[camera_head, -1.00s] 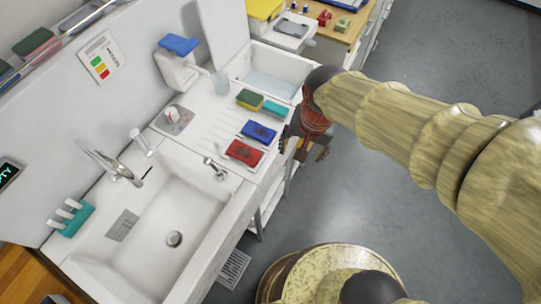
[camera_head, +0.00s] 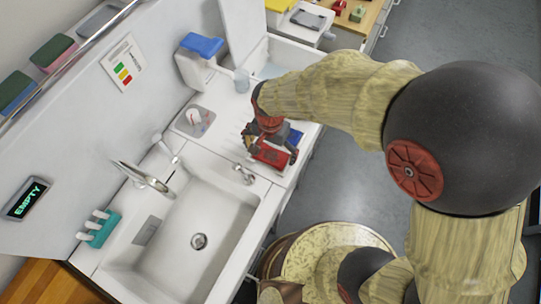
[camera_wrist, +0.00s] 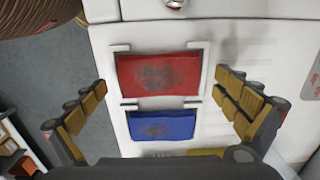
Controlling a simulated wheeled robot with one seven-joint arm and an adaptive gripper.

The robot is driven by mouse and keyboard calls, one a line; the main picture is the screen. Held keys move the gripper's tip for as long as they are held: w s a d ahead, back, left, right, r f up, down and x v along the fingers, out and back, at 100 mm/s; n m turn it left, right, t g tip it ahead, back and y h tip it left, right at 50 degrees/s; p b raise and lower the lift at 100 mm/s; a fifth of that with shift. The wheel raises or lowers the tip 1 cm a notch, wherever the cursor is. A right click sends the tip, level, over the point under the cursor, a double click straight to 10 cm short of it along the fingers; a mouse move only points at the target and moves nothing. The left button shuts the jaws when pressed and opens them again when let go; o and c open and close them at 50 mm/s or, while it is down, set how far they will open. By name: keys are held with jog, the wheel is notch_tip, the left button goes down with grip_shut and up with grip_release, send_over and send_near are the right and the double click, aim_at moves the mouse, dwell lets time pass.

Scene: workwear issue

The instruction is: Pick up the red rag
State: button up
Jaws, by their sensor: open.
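The red rag (camera_wrist: 158,76) lies flat on the white counter, with a dark smudge in its middle. In the head view the red rag (camera_head: 271,154) is partly covered by my gripper. My gripper (camera_head: 270,147) is above it, pointing down. In the wrist view my gripper (camera_wrist: 168,108) is open and empty, its fingers wide apart on the left and right of the rags. The rag does not touch either finger in that view. A blue rag (camera_wrist: 162,126) lies beside the red one, nearer the gripper's palm; the blue rag (camera_head: 293,137) also shows in the head view.
A white sink (camera_head: 228,212) with a tap (camera_head: 143,178) is left of the rags. A small display (camera_head: 27,198) reads EMPTY. A teal holder (camera_head: 103,229) sits at the sink's left.

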jog(key=shift+f, duration=0.4)
jog(key=shift+c, duration=0.9)
jog(key=c, duration=1)
jog(key=shift+r, duration=0.1)
